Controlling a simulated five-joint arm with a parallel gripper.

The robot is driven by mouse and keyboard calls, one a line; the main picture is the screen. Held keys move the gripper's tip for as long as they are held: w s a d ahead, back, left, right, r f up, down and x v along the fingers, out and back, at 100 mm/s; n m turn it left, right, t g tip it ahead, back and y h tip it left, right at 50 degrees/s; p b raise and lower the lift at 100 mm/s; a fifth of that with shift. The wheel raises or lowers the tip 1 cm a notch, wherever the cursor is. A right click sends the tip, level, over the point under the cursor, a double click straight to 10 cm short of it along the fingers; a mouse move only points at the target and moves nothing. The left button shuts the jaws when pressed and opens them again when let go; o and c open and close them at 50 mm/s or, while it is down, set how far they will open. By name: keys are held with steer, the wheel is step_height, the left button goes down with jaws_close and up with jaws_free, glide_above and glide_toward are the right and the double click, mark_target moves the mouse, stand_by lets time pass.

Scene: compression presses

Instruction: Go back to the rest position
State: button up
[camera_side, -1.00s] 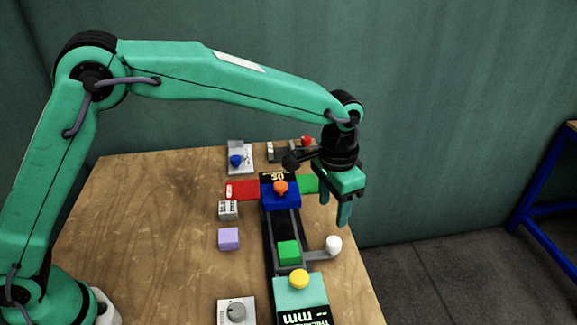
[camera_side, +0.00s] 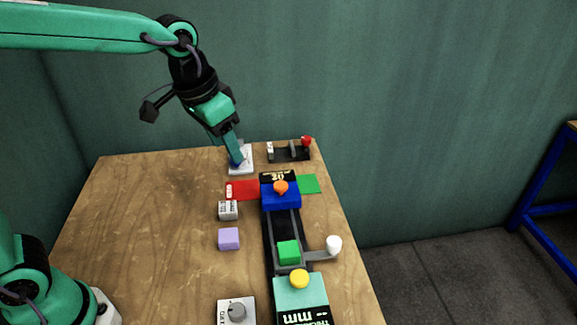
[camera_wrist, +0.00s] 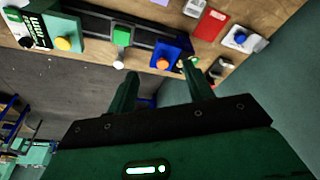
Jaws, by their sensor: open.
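My gripper (camera_side: 236,158) hangs tilted over the back of the table in the side view, in front of the white plate (camera_side: 247,168), whose blue knob is hidden there. In the wrist view my gripper's two fingers (camera_wrist: 162,85) are apart with nothing between them. The blue block with an orange knob (camera_side: 281,193) sits on the dark rail, clear of the fingers. A green cube (camera_side: 289,252) sits farther along the rail. The wrist view also shows the blue block (camera_wrist: 165,56) and the green cube (camera_wrist: 121,36).
A red pad (camera_side: 242,191) and a green pad (camera_side: 309,184) flank the rail. A lilac cube (camera_side: 228,239), a grey block (camera_side: 228,210) and a dial plate (camera_side: 237,312) stand left of it. A red-knobbed lever unit (camera_side: 290,153) is at the back. The left table is clear.

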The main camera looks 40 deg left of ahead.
steer(key=s+a+f+n+t, duration=0.1)
steer(key=s+a+n+t, duration=0.1)
steer(key=s+a, duration=0.7)
steer(key=s, duration=0.5)
steer(key=shift+a+f+n+t+y, duration=0.15)
steer(key=shift+f+n+t+y, duration=0.15)
steer(key=shift+n+y, duration=0.1)
